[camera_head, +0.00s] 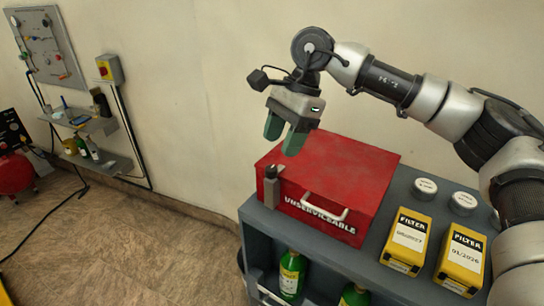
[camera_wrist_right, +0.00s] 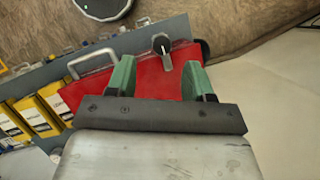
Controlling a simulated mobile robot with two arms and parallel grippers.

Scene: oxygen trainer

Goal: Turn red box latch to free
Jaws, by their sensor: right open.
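The red box (camera_head: 335,175), marked UNSERVICEABLE, sits closed on the grey cabinet. A grey latch (camera_head: 271,187) stands upright at its front left corner. A white handle (camera_head: 325,207) is on its front. My right gripper (camera_head: 284,136) is open and empty, above the left side of the box, with its green fingers pointing down. In the right wrist view the red box (camera_wrist_right: 150,82) lies beyond the fingers, and the latch (camera_wrist_right: 163,50) shows between and past the fingertips (camera_wrist_right: 158,68), apart from them. My left gripper is not in view.
Yellow filter boxes (camera_head: 405,241) and white round lids (camera_head: 425,186) stand on the grey cabinet (camera_head: 370,268) right of the red box. Green bottles (camera_head: 292,272) are on its lower shelf. The wall is behind; floor at left is open.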

